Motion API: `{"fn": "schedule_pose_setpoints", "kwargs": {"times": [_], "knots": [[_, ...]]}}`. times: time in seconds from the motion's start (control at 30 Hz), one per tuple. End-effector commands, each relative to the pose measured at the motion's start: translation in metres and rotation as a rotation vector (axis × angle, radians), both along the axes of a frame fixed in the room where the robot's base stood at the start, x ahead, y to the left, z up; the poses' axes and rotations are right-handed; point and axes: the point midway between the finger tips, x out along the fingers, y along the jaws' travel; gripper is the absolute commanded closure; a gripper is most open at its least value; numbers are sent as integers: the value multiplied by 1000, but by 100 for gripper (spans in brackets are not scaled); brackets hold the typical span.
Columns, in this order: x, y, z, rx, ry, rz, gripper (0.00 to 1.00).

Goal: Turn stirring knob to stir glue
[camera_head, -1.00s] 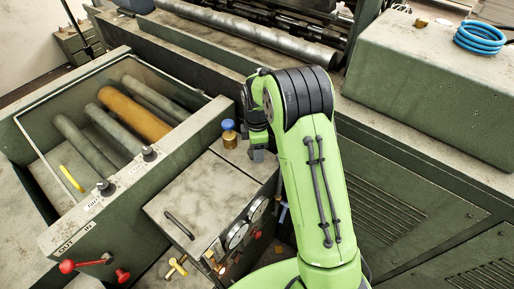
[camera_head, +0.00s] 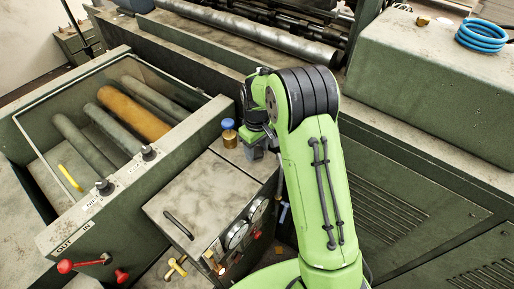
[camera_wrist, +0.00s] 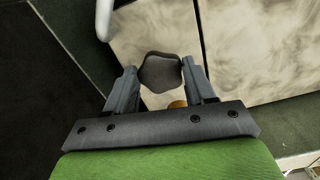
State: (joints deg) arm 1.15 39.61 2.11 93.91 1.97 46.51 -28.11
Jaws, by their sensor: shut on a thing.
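A dark, lobed stirring knob (camera_wrist: 161,73) sits between the two fingers of my gripper (camera_wrist: 160,70) in the wrist view, above a pale, stained panel. The gripper is shut on the knob, with one finger on either side. In the head view my gripper (camera_head: 257,150) points down at the back right of the worn metal box top, beside a brass fitting with a blue cap (camera_head: 229,126). The knob is hidden behind the gripper and wrist there. The glue itself cannot be made out.
An open trough with several rollers (camera_head: 124,108) lies to the left. The metal box (camera_head: 190,197) has a black handle on top and gauges (camera_head: 237,234) on its front. A green housing (camera_head: 420,75) with a coiled blue hose (camera_head: 481,38) stands at the right.

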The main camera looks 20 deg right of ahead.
Motion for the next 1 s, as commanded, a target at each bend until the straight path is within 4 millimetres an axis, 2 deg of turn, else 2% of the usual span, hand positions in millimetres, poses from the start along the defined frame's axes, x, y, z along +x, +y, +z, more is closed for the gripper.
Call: {"fn": "schedule_pose_setpoints", "kwargs": {"times": [1.0], "knots": [[1, 4, 1, 2, -5, -966, 76]]}}
